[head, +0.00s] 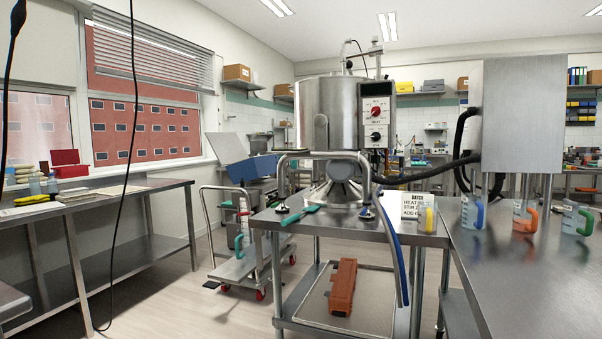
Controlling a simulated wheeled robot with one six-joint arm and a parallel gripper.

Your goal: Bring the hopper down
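The hopper (318,112) is a large upright steel cylinder near the middle of the head view. It stands above a steel cart (355,229), over a rounded metal part (344,168). A control box (376,122) with a red knob and a black knob is at its right side. A thin rod and fittings (374,50) rise above its top. A bent steel tube (322,154) arches in front of its lower part; I cannot tell what the tube is fixed to. My gripper is not in view.
A black hose (440,169) runs right towards a steel cabinet (523,115). A green-handled tool (300,214), a batch sign (412,212) and a blue hose (391,243) are at the cart. Several jugs (525,217) stand right. A trolley (240,268) stands left; floor (170,305) is clear there.

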